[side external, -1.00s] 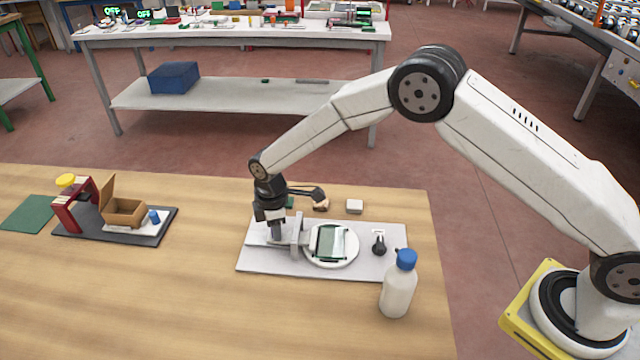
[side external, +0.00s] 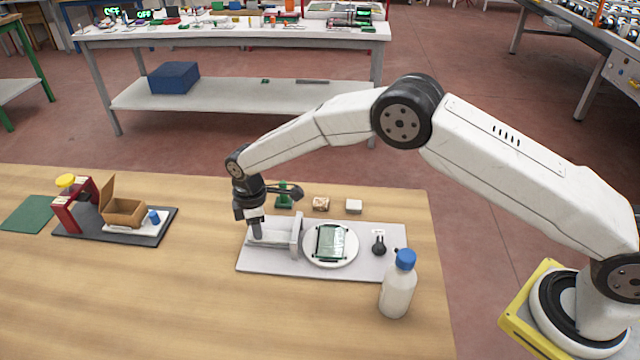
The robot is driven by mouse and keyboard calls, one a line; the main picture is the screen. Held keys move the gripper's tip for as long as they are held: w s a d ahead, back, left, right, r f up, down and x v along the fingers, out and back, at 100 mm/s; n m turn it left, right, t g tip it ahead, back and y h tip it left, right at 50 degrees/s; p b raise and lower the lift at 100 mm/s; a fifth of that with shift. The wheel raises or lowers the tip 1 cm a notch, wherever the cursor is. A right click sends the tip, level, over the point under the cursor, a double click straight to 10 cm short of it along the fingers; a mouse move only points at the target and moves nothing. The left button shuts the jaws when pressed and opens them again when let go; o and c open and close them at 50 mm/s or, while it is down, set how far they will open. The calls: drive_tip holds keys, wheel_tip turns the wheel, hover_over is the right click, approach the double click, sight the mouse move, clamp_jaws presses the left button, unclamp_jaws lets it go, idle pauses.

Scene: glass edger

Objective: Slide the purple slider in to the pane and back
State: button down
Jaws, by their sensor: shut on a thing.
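The glass pane (side external: 331,243) lies on a white round plate (side external: 318,262) on the grey base board (side external: 330,274). A pale upright bracket (side external: 297,236) stands just left of the plate. My gripper (side external: 256,236) points down at the left end of the board, left of the bracket. It is shut on the slider, which it mostly hides; no purple shows in this view. A gap lies between my gripper and the pane.
A white bottle with a blue cap (side external: 397,287) stands at the board's front right corner. A black knob (side external: 378,243) is on the board's right. Small blocks (side external: 354,206) and a green item (side external: 285,200) sit behind. A small fixture with a box (side external: 124,212) stands left.

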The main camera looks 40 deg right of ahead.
drive_tip(key=shift+w+a+r, duration=0.15)
drive_tip(key=shift+w+a, duration=0.05)
drive_tip(key=c, duration=0.8)
unclamp_jaws()
drive_tip(key=o, duration=0.3)
drive_tip(key=shift+s, duration=0.1)
drive_tip(key=shift+r, duration=3.8)
